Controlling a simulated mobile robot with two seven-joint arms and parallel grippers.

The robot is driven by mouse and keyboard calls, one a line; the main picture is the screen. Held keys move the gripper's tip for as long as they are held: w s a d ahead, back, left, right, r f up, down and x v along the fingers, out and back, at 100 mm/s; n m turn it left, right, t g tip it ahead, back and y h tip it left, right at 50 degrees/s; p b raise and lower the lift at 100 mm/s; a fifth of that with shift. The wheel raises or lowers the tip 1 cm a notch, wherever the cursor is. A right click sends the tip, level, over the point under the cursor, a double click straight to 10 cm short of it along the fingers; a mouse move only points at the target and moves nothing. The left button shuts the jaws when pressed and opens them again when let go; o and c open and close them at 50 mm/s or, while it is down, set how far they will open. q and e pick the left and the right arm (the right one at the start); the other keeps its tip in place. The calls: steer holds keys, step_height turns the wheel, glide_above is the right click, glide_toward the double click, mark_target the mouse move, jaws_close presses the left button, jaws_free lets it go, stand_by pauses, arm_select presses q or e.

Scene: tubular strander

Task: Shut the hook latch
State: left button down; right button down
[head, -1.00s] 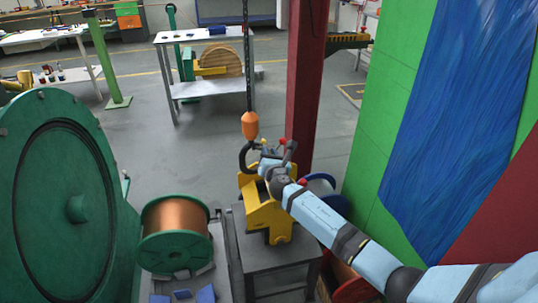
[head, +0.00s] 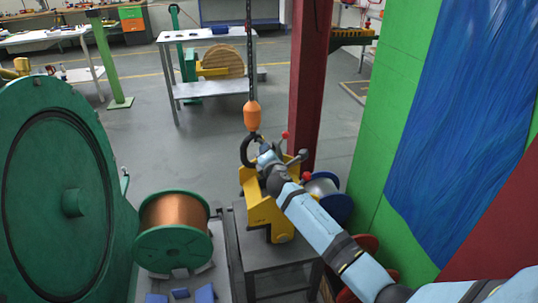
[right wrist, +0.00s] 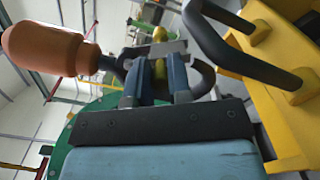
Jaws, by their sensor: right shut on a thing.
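The hook block (head: 252,115) is orange and hangs from a dark chain above the yellow frame. It also shows in the right wrist view (right wrist: 48,48), with a dark shank running to the grey curved hook (right wrist: 207,80). My right gripper (right wrist: 158,75) is at the hook; its two fingers are closed about a small yellowish piece (right wrist: 160,68) in the hook's mouth, which looks like the latch. In the head view my right gripper (head: 266,160) is small and partly hidden. How far the latch is swung cannot be told. My left gripper is out of view.
The yellow frame (head: 262,213) stands on a grey stand just below the hook; its black handle (right wrist: 212,32) runs close to my fingers. A red column (head: 308,80) and green wall (head: 395,130) are to the right. A copper reel (head: 173,212) and green drum are left.

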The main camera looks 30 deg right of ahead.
arm_select(q)
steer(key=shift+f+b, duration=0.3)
steer(key=shift+b, duration=0.05)
arm_select(e)
steer(key=shift+a+m, duration=0.2)
steer(key=shift+m, duration=0.6)
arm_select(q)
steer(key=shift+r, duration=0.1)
arm_select(e)
steer(key=c, duration=1.1)
jaws_free()
steer(key=shift+w+f, duration=0.1)
steer(key=shift+o, duration=0.2)
arm_select(q)
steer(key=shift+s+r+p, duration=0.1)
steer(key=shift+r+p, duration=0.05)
steer(key=shift+p, duration=0.55)
arm_select(e)
steer(key=v, duration=1.4)
